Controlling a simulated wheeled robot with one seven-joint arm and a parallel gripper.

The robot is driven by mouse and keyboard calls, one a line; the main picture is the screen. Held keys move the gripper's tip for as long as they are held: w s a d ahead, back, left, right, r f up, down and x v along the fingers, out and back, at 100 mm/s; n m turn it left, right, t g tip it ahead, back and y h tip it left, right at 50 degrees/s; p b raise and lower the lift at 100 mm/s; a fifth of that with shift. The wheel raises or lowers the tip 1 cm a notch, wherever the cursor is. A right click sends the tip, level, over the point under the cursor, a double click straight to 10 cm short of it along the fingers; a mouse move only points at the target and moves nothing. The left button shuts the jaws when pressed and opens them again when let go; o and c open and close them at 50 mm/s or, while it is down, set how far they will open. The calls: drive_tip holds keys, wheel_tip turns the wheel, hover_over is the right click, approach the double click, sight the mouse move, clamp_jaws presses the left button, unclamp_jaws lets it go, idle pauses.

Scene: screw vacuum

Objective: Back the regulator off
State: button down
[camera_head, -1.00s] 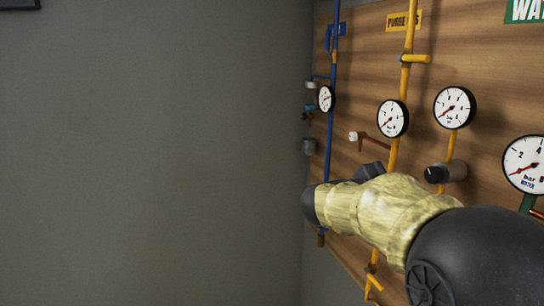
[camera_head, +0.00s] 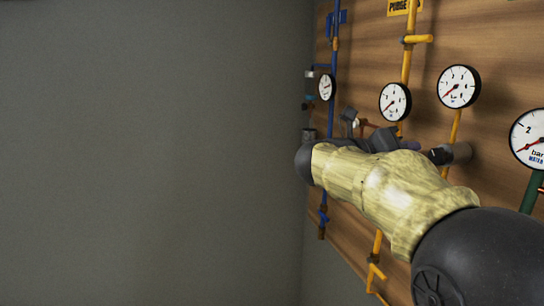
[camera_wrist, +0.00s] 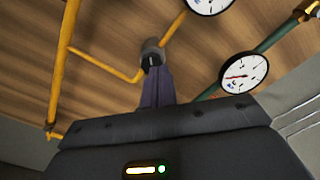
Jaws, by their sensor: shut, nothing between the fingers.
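The regulator (camera_head: 461,153) is a grey body with a black knob on the yellow purge gas piping. In the head view its knob faces left, towards my gripper (camera_head: 412,145). My dark gripper is partly hidden behind my own forearm. In the wrist view my gripper's fingers (camera_wrist: 151,74) are together and point at the regulator (camera_wrist: 153,47). The fingertips are at or just short of the black knob; I cannot tell whether they touch it. Nothing shows between them. Two white gauges, one left of the regulator (camera_head: 395,101) and one above it (camera_head: 459,86), have red needles pointing lower left.
A blue pipe (camera_head: 330,125) with a small gauge (camera_head: 327,87) runs down the board's left side. The water gauge (camera_head: 530,139) is at the right edge. A yellow valve handle (camera_head: 417,39) sticks out above. The grey wall (camera_head: 150,150) on the left is bare.

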sight(439, 156)
drive_tip(key=m, duration=0.3)
drive_tip(key=shift+a+r+m+b, duration=0.1)
drive_tip(key=shift+r+m+b, duration=0.2)
drive_tip(key=shift+r+m, duration=0.1)
drive_tip(key=shift+w, duration=0.1)
drive_tip(key=x, duration=0.7)
drive_tip(key=shift+p, duration=0.45)
drive_tip(key=shift+f, duration=0.1)
drive_tip(key=shift+f+b, duration=0.35)
drive_tip(key=shift+b, duration=0.15)
idle(0.4)
